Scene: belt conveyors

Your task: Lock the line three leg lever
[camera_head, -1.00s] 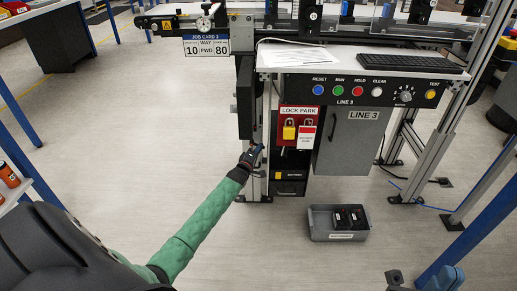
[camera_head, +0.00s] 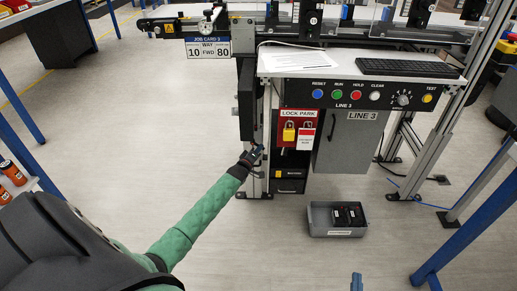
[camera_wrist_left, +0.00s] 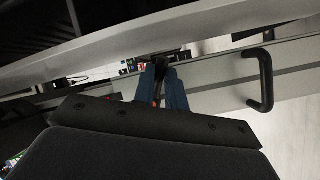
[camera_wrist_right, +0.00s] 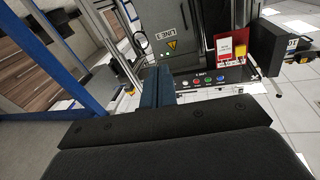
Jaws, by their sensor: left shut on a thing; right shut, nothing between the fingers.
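My left gripper (camera_head: 254,155) is at the front leg (camera_head: 267,110) of the line 3 stand, below the table. It is shut on a small dark part at the leg, which I take for the leg lever (camera_wrist_left: 158,66). In the left wrist view the blue fingers (camera_wrist_left: 160,84) close around it and hide most of it, so its position cannot be read. My right gripper (camera_head: 357,283) shows at the bottom edge of the head view. Its fingers (camera_wrist_right: 158,86) are together and empty in the right wrist view, facing the line 3 panel from a distance.
The red lock park board (camera_head: 297,128) carries a yellow padlock (camera_head: 289,134) and a white-and-red tag (camera_head: 306,139). The grey line 3 cabinet (camera_head: 343,150) stands right of it. A grey bin (camera_head: 322,220) with black items sits on the floor. Open floor lies left of the stand.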

